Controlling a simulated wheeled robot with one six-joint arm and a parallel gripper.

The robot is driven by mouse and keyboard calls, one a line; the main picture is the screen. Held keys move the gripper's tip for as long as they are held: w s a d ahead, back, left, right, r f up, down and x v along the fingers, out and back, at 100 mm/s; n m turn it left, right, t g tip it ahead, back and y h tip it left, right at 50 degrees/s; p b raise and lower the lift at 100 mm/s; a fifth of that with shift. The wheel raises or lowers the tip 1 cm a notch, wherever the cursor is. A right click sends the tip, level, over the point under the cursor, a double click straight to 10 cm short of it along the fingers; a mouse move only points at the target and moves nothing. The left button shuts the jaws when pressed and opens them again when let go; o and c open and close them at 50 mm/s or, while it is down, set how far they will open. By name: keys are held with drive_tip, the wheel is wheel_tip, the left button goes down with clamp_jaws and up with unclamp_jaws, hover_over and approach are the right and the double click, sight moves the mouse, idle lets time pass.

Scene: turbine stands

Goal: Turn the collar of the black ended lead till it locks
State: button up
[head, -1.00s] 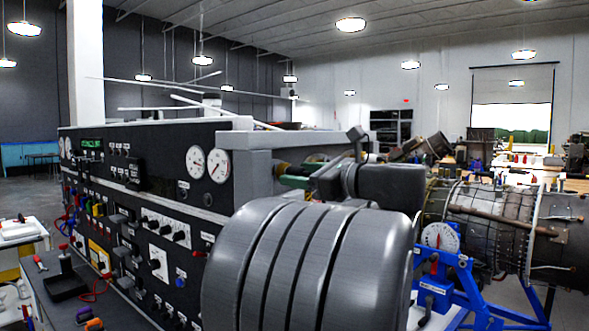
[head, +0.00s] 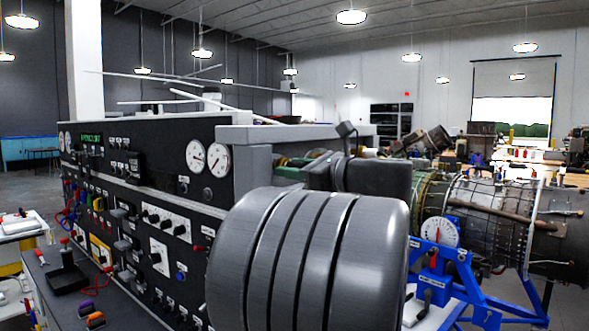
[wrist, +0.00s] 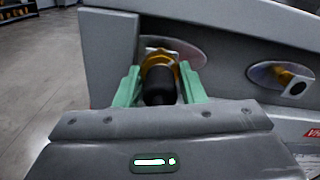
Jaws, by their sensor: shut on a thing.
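In the wrist view my gripper (wrist: 160,90) has its two green fingers on either side of a black cylindrical lead end (wrist: 159,85), shut on it. A yellow-gold collar or fitting (wrist: 158,58) shows just beyond the black part, against a round metal plate (wrist: 187,56) on a grey panel. Whether the collar is locked cannot be told. In the head view my grey arm covers most of the work area; a bit of green finger (head: 290,173) shows beside a grey housing (head: 240,134), and the lead end is hidden.
The black control console (head: 150,210) with gauges and switches stands left of my arm. A turbine engine (head: 490,215) on a blue stand (head: 470,280) is at right.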

drive_tip(key=m, duration=0.6)
drive_tip(key=m+p, duration=0.1)
drive_tip(key=m, duration=0.4)
drive_tip(key=shift+m, duration=0.3)
idle(0.5)
drive_tip(key=o, duration=1)
drive_tip(key=b+v, duration=0.2)
drive_tip(key=v, duration=1.1)
drive_tip(key=shift+s+d+b, duration=0.25)
drive_tip(key=shift+d+b, duration=0.1)
drive_tip(key=shift+b, duration=0.05)
drive_tip(key=shift+w+a, duration=0.1)
